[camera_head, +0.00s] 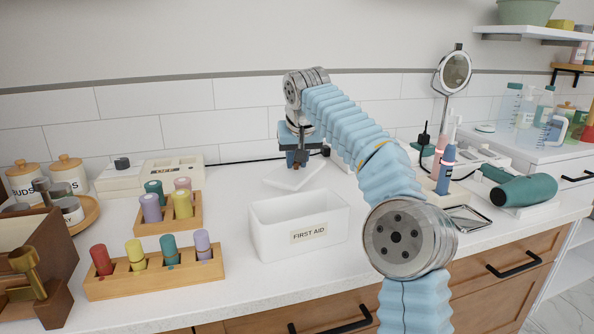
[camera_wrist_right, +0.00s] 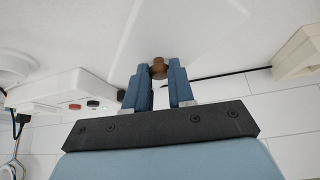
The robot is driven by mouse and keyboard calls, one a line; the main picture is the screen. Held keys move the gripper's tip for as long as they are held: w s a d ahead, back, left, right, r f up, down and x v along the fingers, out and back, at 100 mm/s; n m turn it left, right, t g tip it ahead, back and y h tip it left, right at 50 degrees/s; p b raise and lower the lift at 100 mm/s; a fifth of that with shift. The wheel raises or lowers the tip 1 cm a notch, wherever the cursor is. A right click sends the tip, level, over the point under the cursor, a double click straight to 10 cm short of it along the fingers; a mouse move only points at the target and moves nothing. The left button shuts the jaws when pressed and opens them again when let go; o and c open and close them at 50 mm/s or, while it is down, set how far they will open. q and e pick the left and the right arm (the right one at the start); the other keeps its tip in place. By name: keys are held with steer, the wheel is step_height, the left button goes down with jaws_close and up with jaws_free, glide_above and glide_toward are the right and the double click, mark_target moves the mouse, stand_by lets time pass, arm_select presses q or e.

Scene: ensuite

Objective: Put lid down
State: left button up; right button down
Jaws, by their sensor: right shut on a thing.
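The white lid (camera_head: 293,178) is just behind the white FIRST AID box (camera_head: 275,232) in the head view. It looks nearly flat and low over the counter; I cannot tell whether it touches the counter. The box is open at the top, and its visible inside looks empty. My right gripper (camera_head: 298,162) is above the lid, pointing down. In the right wrist view my right gripper (camera_wrist_right: 158,82) is shut on the lid's brown knob (camera_wrist_right: 158,69), and the white lid (camera_wrist_right: 180,30) spreads out beyond it. My left gripper is not in view.
Wooden racks (camera_head: 157,281) with coloured cylinders stand left of the box. A white device (camera_head: 150,175) is against the back wall. To the right are a green hair dryer (camera_head: 518,189), a mirror (camera_head: 455,73) and toothbrush holder. The counter (camera_head: 235,180) left of the lid is clear.

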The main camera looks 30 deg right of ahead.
mark_target(297, 170)
step_height(297, 170, down, 2)
steer(key=shift+f+b, duration=0.25)
steer(key=shift+b, duration=0.3)
steer(key=shift+f, duration=0.3)
steer(key=shift+f, duration=0.1)
steer(key=c, duration=1)
jaws_free()
steer(key=shift+o, duration=0.2)
steer(key=shift+r, duration=0.25)
steer(key=p+v, duration=0.1)
steer(key=v, duration=1)
steer(key=shift+s+r+p, duration=0.25)
steer(key=shift+r+p, duration=0.05)
steer(key=shift+a, duration=0.15)
